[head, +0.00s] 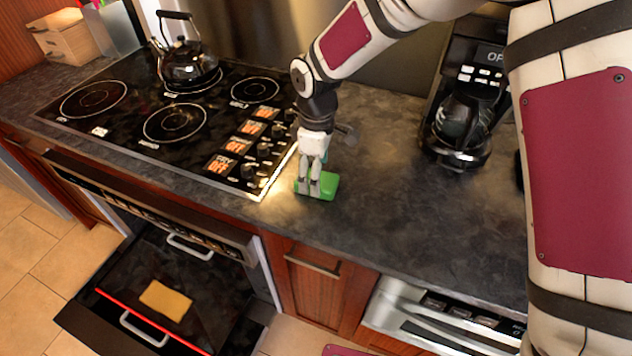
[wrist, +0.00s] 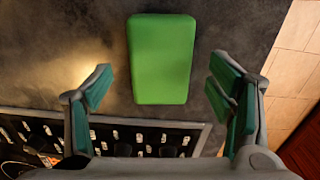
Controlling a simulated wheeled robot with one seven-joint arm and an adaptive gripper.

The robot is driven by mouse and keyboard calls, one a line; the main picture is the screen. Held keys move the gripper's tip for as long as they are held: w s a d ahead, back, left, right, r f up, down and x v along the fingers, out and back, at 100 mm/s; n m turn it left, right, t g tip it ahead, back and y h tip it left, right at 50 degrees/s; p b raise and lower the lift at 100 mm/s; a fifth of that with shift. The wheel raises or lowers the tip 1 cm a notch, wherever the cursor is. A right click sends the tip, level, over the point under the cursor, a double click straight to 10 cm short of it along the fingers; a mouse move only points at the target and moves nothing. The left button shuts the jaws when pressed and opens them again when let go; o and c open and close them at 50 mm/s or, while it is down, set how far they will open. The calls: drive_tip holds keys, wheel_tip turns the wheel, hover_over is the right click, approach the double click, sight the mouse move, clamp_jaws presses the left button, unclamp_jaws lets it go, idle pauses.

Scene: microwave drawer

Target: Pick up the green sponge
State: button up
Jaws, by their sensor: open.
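The green sponge (head: 329,186) lies flat on the dark countertop, just right of the cooktop's corner. In the wrist view the sponge (wrist: 162,58) is a rounded green block lying between the lines of my two fingers and ahead of their tips. My gripper (head: 315,190) points down at the sponge and covers part of it in the head view. In the wrist view my gripper (wrist: 158,82) is open, with one finger on each side and nothing held. I cannot tell the exact height of the fingertips above the counter.
The black cooktop (head: 140,118) with a kettle (head: 188,64) is to the left. A coffee maker (head: 462,120) stands to the right. Below, an open drawer (head: 215,290) holds a yellow flat piece (head: 166,300). The countertop (head: 390,215) right of the sponge is clear.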

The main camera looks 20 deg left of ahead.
drive_tip(key=shift+f, duration=1.4)
drive_tip(key=shift+c, duration=0.6)
drive_tip(key=c, duration=0.9)
drive_tip(key=shift+r, duration=0.6)
wheel_tip(320, 180, up, 2)
drive_tip(key=shift+r+b, duration=0.1)
drive_tip(key=shift+b, duration=0.25)
drive_tip(key=s+d, duration=0.2)
drive_tip(key=s, duration=0.2)
drive_tip(key=s+d+r, duration=0.1)
drive_tip(key=s+d, duration=0.1)
drive_tip(key=s, duration=0.3)
drive_tip(key=s+d, duration=0.3)
drive_tip(key=s, duration=0.2)
drive_tip(key=shift+s+r+b, duration=0.25)
drive_tip(key=shift+r+b, duration=0.05)
drive_tip(key=shift+b, duration=0.05)
drive_tip(key=shift+c, duration=0.5)
